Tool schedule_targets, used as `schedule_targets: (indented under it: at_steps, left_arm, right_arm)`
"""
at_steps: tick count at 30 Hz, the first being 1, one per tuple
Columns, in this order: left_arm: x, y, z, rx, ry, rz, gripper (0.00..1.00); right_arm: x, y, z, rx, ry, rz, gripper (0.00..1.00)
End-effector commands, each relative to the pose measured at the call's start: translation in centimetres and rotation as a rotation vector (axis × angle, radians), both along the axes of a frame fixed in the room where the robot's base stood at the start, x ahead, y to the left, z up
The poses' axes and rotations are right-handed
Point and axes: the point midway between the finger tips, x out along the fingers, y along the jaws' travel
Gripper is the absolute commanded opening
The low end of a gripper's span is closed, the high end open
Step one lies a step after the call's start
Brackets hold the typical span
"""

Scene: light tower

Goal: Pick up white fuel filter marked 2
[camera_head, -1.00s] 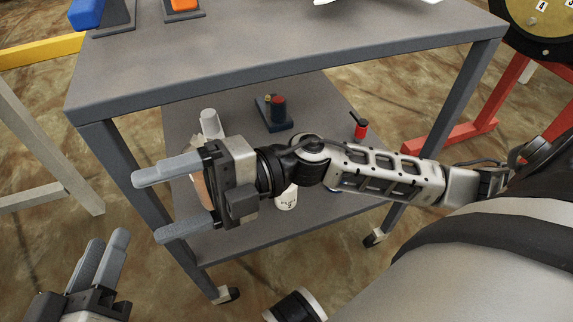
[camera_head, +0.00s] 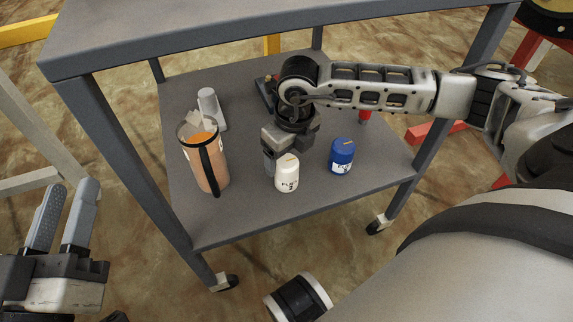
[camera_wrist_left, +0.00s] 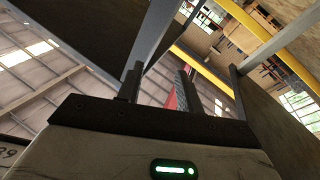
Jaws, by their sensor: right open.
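The white fuel filter (camera_head: 287,174) stands upright on the lower shelf of the grey cart (camera_head: 240,222), near its front edge. Its dark print faces me, but is too small to read surely. My right gripper (camera_head: 272,165) points down just behind and left of the white filter, with a finger low by its left side. The filter and the gripper body hide part of the fingers, and I cannot tell whether they touch the filter. My left gripper (camera_head: 62,205) is open and empty at the lower left, away from the cart; its fingers also show in the left wrist view (camera_wrist_left: 158,85).
A blue canister (camera_head: 342,155) stands right of the white filter. An orange-brown tumbler with a dark handle (camera_head: 202,165) stands left, with a grey-white object (camera_head: 210,105) behind it.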

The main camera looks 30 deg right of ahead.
Motion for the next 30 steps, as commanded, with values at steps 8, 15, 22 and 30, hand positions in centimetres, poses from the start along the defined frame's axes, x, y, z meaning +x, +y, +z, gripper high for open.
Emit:
schedule_targets:
  at_steps: [8,15,22,30]
  left_arm:
    - [0.3,0.2,2.3,0.058,-0.234,0.024,0.36]
    - [-0.4,0.2,5.3,0.113,-0.493,0.047,0.36]
    - [-0.5,0.1,5.7,0.118,-0.516,0.050,0.36]
    - [-0.4,0.1,5.7,0.117,-0.515,0.049,0.36]
  right_arm:
    - [0.3,0.0,-3.0,0.000,0.001,0.001,0.76]
    - [0.7,0.1,-5.6,0.002,0.000,0.001,0.76]
    - [0.7,0.1,-5.6,0.002,0.000,0.001,0.76]
    - [0.7,0.1,-5.6,0.002,0.000,0.001,0.18]
